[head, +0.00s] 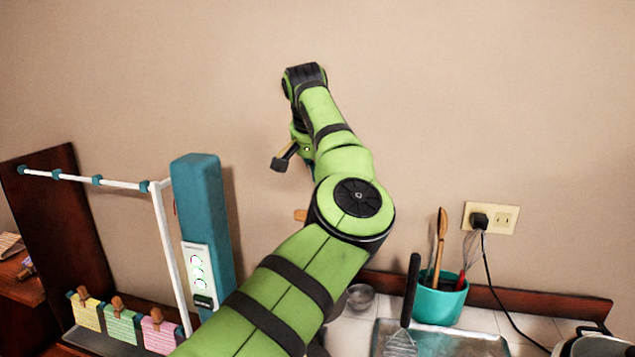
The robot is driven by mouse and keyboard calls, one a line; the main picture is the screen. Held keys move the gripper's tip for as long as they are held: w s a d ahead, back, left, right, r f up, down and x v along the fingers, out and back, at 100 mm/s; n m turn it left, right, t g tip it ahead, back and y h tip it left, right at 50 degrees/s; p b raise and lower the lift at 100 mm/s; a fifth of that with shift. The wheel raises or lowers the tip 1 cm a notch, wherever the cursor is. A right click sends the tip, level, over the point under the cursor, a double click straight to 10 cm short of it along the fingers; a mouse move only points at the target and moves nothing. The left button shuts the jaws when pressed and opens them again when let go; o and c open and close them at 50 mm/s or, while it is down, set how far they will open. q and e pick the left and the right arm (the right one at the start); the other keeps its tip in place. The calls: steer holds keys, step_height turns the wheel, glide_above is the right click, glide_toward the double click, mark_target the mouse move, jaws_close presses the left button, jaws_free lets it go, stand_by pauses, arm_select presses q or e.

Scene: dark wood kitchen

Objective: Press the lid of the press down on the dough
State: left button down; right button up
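One green arm with black bands comes in from the bottom, left of centre, and I take it as my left arm. It rises past its round black elbow joint and bends down at the dark wrist near the wall. My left gripper (289,160) hangs below the wrist, partly hidden behind the forearm. One dark fingertip sticks out to the left; I cannot tell how far the fingers are apart or whether they hold anything. My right gripper is out of view. I cannot make out the press, its lid or the dough. A small wooden piece (300,214) shows beside the elbow.
A teal column (204,235) with a lit panel and a white rail stands left of the arm. Clipped colored cloths (122,325) are below.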

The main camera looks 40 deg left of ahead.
arm_select(q)
step_height(320, 180, down, 6)
steer(key=p, duration=0.3)
steer(key=shift+s+f, duration=0.15)
steer(key=shift+f, duration=0.1)
steer(key=shift+d, duration=0.1)
stand_by(0.4)
